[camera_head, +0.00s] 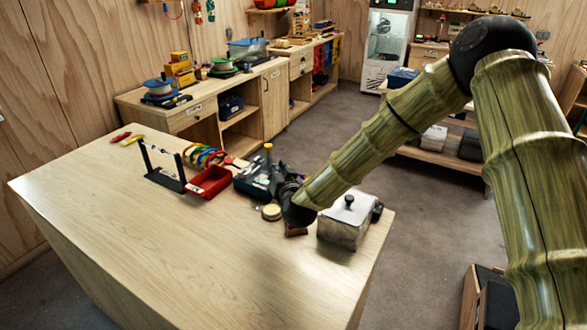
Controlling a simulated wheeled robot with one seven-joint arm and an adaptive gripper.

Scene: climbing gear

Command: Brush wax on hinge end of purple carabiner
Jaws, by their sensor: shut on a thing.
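My gripper (252,180) is low over the table's far right part, just right of the red tray. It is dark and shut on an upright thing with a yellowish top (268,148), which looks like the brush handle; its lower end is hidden. Several coloured carabiners (203,154) stand in a row behind the red tray. The purple one is too small to single out surely, and its hinge end cannot be made out. A small round tin (271,212), likely the wax, sits on the table in front of my gripper.
The red tray (209,183) and a black stand with a thin crossbar (165,180) stand left of my gripper. A pale box with a black knob (345,222) stands close to its right. Red and yellow items (126,138) lie at the far left. The table's front (190,250) is clear.

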